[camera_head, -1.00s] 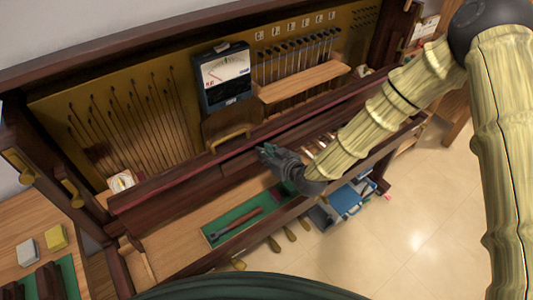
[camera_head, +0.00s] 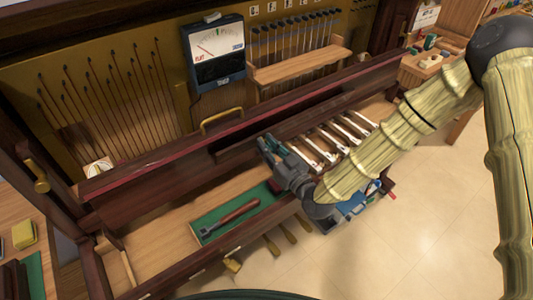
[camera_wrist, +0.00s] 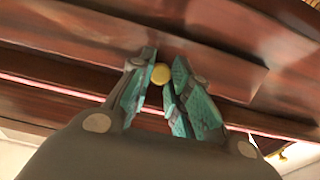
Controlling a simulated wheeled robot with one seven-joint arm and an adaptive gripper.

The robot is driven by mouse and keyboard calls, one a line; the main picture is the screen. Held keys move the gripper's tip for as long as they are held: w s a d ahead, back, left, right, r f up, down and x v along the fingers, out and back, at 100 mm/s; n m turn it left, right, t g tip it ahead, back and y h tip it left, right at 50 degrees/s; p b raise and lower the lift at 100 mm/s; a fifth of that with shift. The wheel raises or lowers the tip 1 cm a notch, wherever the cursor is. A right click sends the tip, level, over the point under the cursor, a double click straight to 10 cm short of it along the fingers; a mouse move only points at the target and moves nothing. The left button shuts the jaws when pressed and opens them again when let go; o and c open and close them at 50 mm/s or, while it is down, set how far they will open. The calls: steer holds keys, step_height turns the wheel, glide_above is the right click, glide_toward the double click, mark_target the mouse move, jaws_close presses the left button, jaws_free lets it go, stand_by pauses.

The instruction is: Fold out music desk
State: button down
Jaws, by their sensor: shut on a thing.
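The music desk (camera_head: 140,190) is a long, dark red-brown wooden board running across the piano front, below the tuning meter. My gripper (camera_head: 266,143) is at the middle of this board. In the wrist view the two teal fingers are around a small round brass knob (camera_wrist: 160,74), shut on it. The dark wood of the board (camera_wrist: 60,50) fills the area behind the fingers. The knob is hidden in the head view.
White piano keys (camera_head: 330,142) are exposed to the right of my gripper. A green tray (camera_head: 208,226) with a wooden-handled tool (camera_head: 232,215) lies below left. The tuning meter (camera_head: 216,50) and a wooden shelf (camera_head: 300,68) stand behind. Open floor lies at lower right.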

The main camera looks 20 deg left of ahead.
steer(key=f+t+y+b, duration=0.1)
steer(key=b, duration=0.2)
steer(key=f+t+y+b, duration=0.1)
steer(key=b, duration=0.3)
steer(key=shift+s+d+f, duration=0.1)
steer(key=shift+s+d, duration=0.1)
steer(key=shift+d, duration=0.1)
steer(key=shift+y+b, duration=0.35)
steer(key=shift+y, duration=0.15)
steer(key=c, duration=1.3)
jaws_free()
step_height(320, 180, up, 10)
